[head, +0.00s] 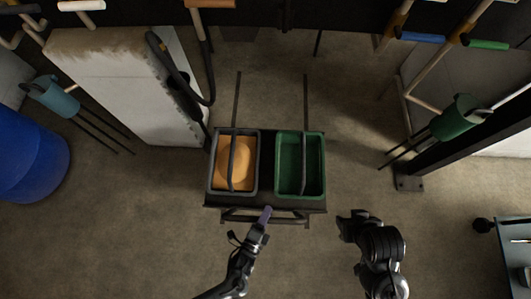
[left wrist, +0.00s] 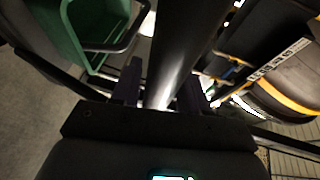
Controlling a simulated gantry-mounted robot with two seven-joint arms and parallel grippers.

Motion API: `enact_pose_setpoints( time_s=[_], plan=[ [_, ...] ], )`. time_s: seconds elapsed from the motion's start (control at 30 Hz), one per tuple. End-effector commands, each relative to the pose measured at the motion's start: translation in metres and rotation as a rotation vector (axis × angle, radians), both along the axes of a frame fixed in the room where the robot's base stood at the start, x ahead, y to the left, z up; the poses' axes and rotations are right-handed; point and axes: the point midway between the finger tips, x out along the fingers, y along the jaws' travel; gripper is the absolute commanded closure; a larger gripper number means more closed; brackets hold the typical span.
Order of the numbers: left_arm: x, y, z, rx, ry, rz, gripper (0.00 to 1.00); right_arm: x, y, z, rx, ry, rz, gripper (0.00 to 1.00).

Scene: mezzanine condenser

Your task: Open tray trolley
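The tray trolley (head: 265,205) stands in the middle of the head view, with a dark frame and a front handle bar (head: 290,220). It carries a grey tray (head: 214,180) holding something orange (head: 237,165) and a green tray (head: 301,165), which also shows in the left wrist view (left wrist: 85,45). My left gripper (head: 265,214) is at the handle's left part. In the left wrist view its fingers (left wrist: 162,90) lie on either side of a dark bar (left wrist: 178,50); contact is unclear. My right gripper (head: 348,226) is right of the handle, away from the trolley; its fingers are indistinct.
A pale wall block (head: 128,85) with a dark hose stands left behind the trolley. A blue barrel (head: 28,155) is far left. A green container (head: 460,118) on a stand is at right. A dark table (head: 512,245) edges in at lower right. Floor around the trolley's front is clear.

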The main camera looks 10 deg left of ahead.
Motion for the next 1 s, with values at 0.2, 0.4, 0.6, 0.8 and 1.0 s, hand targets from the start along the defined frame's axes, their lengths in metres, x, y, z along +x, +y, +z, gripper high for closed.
enact_pose_setpoints(
  time_s=[0.2, 0.4, 0.6, 0.8, 1.0],
  plan=[
    [0.0, 0.001, -0.001, 0.002, 0.003, 0.001, 0.47, 0.0, -0.002, 0.0, -0.007, 0.0, 0.004, 0.57],
    [-0.003, 0.003, -0.001, 0.003, 0.004, 0.001, 0.47, 0.0, -0.002, 0.0, -0.007, 0.0, 0.004, 0.57],
    [-0.024, 0.009, 0.004, 0.003, 0.005, 0.001, 0.47, 0.0, -0.001, 0.006, -0.005, 0.0, 0.004, 0.57],
    [-0.057, 0.02, 0.01, 0.003, 0.007, 0.001, 0.47, 0.0, 0.0, 0.012, -0.001, 0.001, 0.001, 0.57],
    [-0.084, 0.03, 0.015, 0.002, 0.006, 0.001, 0.47, 0.0, 0.001, 0.015, 0.002, 0.0, -0.001, 0.57]
  ],
)
